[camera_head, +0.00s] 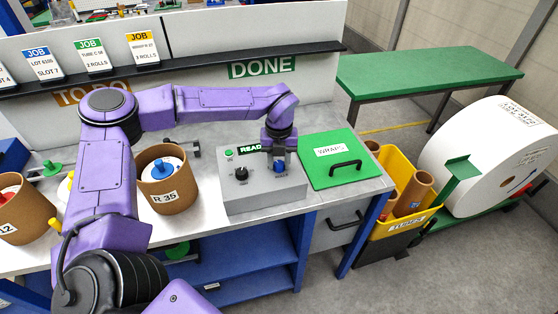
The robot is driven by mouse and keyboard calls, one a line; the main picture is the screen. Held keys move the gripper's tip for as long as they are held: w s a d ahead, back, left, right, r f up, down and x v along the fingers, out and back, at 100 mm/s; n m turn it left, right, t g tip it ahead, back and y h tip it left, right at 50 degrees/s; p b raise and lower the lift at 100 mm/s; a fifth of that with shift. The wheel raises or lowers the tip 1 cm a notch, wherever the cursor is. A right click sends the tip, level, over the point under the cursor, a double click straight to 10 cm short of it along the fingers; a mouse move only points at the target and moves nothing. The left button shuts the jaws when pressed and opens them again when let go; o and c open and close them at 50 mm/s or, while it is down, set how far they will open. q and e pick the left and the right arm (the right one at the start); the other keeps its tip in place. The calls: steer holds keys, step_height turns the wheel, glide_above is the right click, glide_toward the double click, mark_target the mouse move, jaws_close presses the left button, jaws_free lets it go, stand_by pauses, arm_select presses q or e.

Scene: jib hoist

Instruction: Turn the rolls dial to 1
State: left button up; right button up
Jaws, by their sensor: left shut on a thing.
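A grey control box (262,193) stands on the bench, with a lit display (250,149) that reads "READ…", its right end hidden by my left gripper. A black knob (241,173) and a green button (229,153) are on its left side. The blue rolls dial (280,168) is on the right of its top, with a label reading "ROLLS" below. My left gripper (279,158) points down over the blue dial and is shut on it. The dial's pointer position is too small to read. My right gripper is not in view.
A green lid marked "WRAPS" (335,172) with a black handle lies right of the box. A brown roll marked "R 35" (166,189) stands to its left. Job cards (93,55) line the shelf behind. A yellow bin (398,180) and a large white roll (497,150) are at right.

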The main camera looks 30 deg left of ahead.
mark_target(279, 163)
arm_select(q)
steer(key=shift+w, duration=0.1)
stand_by(0.7)
steer(key=o, duration=0.9)
steer(key=shift+o, duration=0.8)
steer(key=shift+w+a+f, duration=0.1)
steer(key=shift+a+f, duration=0.05)
step_height(279, 163, up, 11)
steer(key=b, duration=0.2)
steer(key=shift+f+b, duration=0.2)
steer(key=shift+b, duration=0.15)
